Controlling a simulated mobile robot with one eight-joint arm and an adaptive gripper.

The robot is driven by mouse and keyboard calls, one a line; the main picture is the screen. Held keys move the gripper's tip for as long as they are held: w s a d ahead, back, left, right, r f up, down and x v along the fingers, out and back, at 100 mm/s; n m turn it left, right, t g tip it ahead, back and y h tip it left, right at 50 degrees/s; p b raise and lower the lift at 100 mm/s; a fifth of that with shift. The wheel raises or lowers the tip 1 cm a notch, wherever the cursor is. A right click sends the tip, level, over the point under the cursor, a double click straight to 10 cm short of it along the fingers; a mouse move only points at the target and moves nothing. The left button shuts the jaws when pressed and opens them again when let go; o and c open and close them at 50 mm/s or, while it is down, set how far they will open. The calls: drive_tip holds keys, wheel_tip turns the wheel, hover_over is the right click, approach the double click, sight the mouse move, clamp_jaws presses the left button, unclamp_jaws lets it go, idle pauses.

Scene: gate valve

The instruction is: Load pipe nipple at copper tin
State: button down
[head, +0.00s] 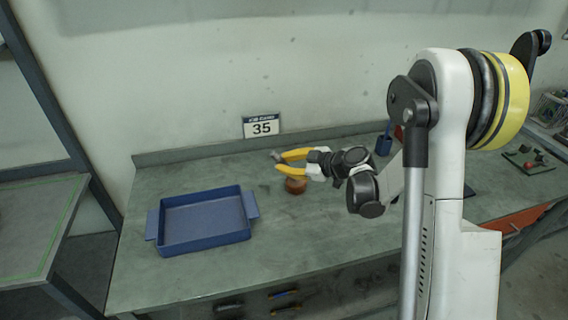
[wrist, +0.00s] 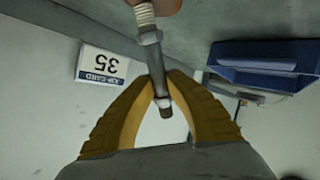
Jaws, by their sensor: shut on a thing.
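My gripper (head: 279,164) has yellow fingers and hangs over the back middle of the bench. In the wrist view my gripper (wrist: 165,82) is shut on a slim grey metal piece, the pipe nipple (wrist: 155,62). A pale threaded part shows toward its far end, and a brownish end pokes out between the fingers. In the head view only a small grey bit of the nipple (head: 276,156) shows at the fingertips. The copper tin (head: 296,187) is small, round and brown, just below the fingers. Its edge shows at the top of the wrist view (wrist: 163,5). I cannot tell whether nipple and tin touch.
An empty-looking blue tray (head: 205,248) with side handles stands on the bench to the left. A card marked 35 (head: 261,125) is on the wall behind. A blue item (head: 384,142) stands right of my gripper. The bench front between tray and arm is clear.

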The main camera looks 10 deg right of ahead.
sight(284, 161)
drive_tip(key=shift+r+p, duration=1.95)
drive_tip(key=shift+r, duration=1.5)
